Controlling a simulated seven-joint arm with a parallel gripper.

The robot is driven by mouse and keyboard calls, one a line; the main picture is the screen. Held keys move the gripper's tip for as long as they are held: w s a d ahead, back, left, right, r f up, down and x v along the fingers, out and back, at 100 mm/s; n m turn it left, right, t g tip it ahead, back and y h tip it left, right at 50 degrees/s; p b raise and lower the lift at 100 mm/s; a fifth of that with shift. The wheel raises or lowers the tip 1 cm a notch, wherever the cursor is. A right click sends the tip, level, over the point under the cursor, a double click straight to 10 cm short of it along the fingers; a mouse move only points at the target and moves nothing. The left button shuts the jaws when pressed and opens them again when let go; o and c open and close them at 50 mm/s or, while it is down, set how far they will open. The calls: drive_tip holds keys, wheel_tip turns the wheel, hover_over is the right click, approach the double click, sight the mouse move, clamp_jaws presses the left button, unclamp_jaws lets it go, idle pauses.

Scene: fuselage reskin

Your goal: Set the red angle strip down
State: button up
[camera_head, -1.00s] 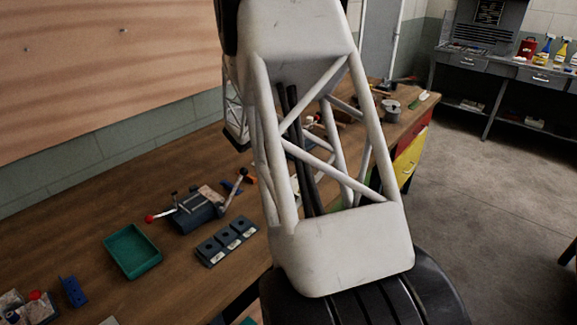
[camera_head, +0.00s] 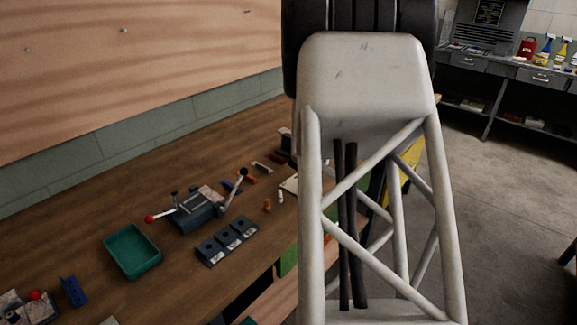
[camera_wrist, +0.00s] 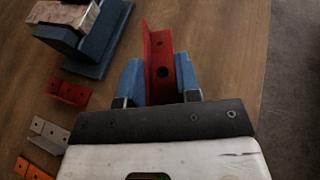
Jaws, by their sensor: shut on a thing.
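The red angle strip (camera_wrist: 158,52) shows in the wrist view as an L-shaped piece with holes along it. My gripper (camera_wrist: 158,80) has its two blue fingers on either side of the strip and is shut on it. The strip points away from the gripper, over the wooden bench top (camera_wrist: 215,50). I cannot tell whether it touches the wood. In the head view my own arm hides the gripper and the strip.
In the wrist view, small red (camera_wrist: 68,91), grey (camera_wrist: 48,134) and orange (camera_wrist: 32,170) angle pieces lie left, below a blue fixture (camera_wrist: 95,40). Bare wood surrounds the strip; the bench edge is right. The head view shows a green tray (camera_head: 132,262).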

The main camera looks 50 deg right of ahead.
drive_tip(key=shift+s+f, duration=0.4)
drive_tip(key=shift+s, duration=0.25)
drive_tip(key=shift+w+d, duration=0.1)
drive_tip(key=shift+w+d+f, duration=0.25)
drive_tip(key=shift+w+d, duration=1.3)
drive_tip(key=shift+d, duration=0.6)
drive_tip(key=shift+w+d+f, duration=0.25)
drive_tip(key=shift+w+d, duration=1.35)
drive_tip(key=shift+d, duration=0.5)
drive_tip(key=shift+w+d+f, duration=0.25)
drive_tip(key=shift+w+d, duration=1.3)
drive_tip(key=shift+d, duration=0.6)
drive_tip(key=shift+f, duration=1.7)
drive_tip(key=shift+f, duration=0.15)
drive_tip(key=o, duration=0.6)
